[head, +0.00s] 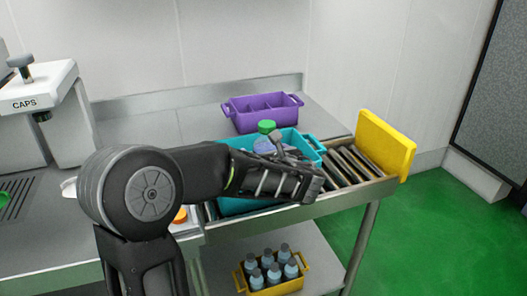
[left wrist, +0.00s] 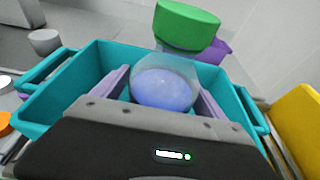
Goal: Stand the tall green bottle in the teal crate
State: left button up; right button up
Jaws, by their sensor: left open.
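The tall bottle has a green cap (head: 266,126) and a bluish, translucent body (head: 262,145). In the left wrist view its cap (left wrist: 187,25) is at the top and its rounded body (left wrist: 165,90) is between my fingers. It looks roughly upright inside the teal crate (head: 304,141), but its base is hidden. My left gripper (head: 280,150) is open over the crate, with a finger on each side of the bottle. The teal crate's rim also shows in the left wrist view (left wrist: 55,105). My right gripper is not in view.
The teal crate sits on a roller conveyor (head: 352,165) ending at a yellow stop (head: 385,145). A purple divided crate (head: 240,122) stands behind. An orange cap (head: 180,215) is left of it. A yellow crate (head: 300,285) with several bottles is on the lower shelf.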

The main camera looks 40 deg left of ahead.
pick_arm(q)
jog(key=v, duration=1.2)
jog(key=shift+r, duration=0.15)
dwell(0.7)
